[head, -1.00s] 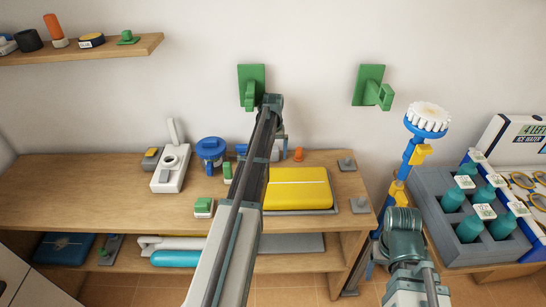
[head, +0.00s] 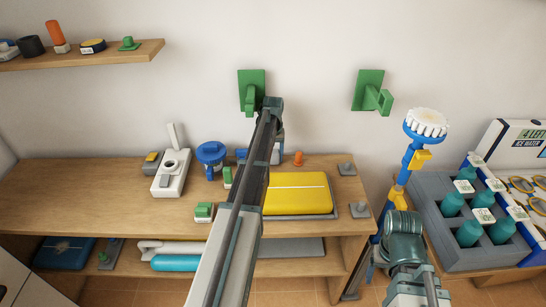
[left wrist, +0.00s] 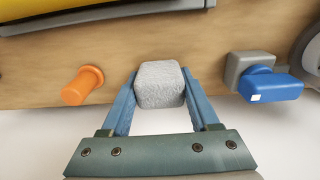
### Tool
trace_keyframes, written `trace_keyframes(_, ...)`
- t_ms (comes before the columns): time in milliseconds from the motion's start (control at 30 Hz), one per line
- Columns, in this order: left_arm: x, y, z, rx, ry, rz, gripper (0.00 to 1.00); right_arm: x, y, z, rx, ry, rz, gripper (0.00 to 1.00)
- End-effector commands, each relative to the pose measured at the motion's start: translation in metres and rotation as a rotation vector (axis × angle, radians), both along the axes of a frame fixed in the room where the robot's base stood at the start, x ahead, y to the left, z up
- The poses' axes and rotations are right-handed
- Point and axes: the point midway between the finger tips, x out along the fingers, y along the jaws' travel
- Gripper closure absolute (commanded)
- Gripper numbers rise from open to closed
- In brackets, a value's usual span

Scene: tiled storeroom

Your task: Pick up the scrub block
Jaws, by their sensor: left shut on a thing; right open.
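The scrub block, a rough pale grey block (left wrist: 160,84), is between the two blue fingers of my left gripper (left wrist: 158,92) in the left wrist view. The fingers are shut on its two sides. I cannot tell whether the block still touches the bench. In the head view my left arm reaches over the bench to its back, and the arm hides the block and the fingertips. My right arm is at the lower right, with its gripper out of sight.
An orange peg (left wrist: 82,85) and a blue-and-grey fitting (left wrist: 268,80) flank the block. A yellow case (head: 298,193) lies in front. A brush with a blue-yellow handle (head: 412,160) stands by the bench's right end. Green brackets (head: 370,90) are on the wall.

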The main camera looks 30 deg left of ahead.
Motion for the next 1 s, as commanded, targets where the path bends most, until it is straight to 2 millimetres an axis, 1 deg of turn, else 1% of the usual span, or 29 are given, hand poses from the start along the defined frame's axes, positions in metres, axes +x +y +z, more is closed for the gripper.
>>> trace_keyframes(33, 0.000, 0.000, 0.008, 0.000, 0.000, 0.000, 1.00, 0.000, 0.000, 0.008, 0.000, 0.000, 0.000, 0.26)
trace_keyframes(167, 0.000, 0.000, 0.024, 0.000, 0.000, 0.000, 1.00, 0.000, 0.000, 0.024, 0.000, 0.000, 0.000, 0.26)
trace_keyframes(500, 0.000, 0.000, 0.077, 0.000, 0.000, 0.000, 1.00, 0.000, 0.000, 0.077, 0.000, 0.000, 0.000, 0.26)
trace_keyframes(600, 0.000, 0.000, 0.088, 0.000, 0.000, 0.000, 1.00, 0.000, 0.000, 0.088, 0.000, 0.000, 0.000, 0.26)
trace_keyframes(733, 0.000, 0.000, 0.094, 0.000, 0.000, 0.000, 1.00, 0.000, 0.000, 0.094, 0.000, 0.000, 0.000, 0.26)
trace_keyframes(1000, 0.000, 0.000, 0.093, 0.000, 0.000, 0.000, 1.00, 0.000, 0.000, 0.093, 0.000, 0.000, 0.000, 0.26)
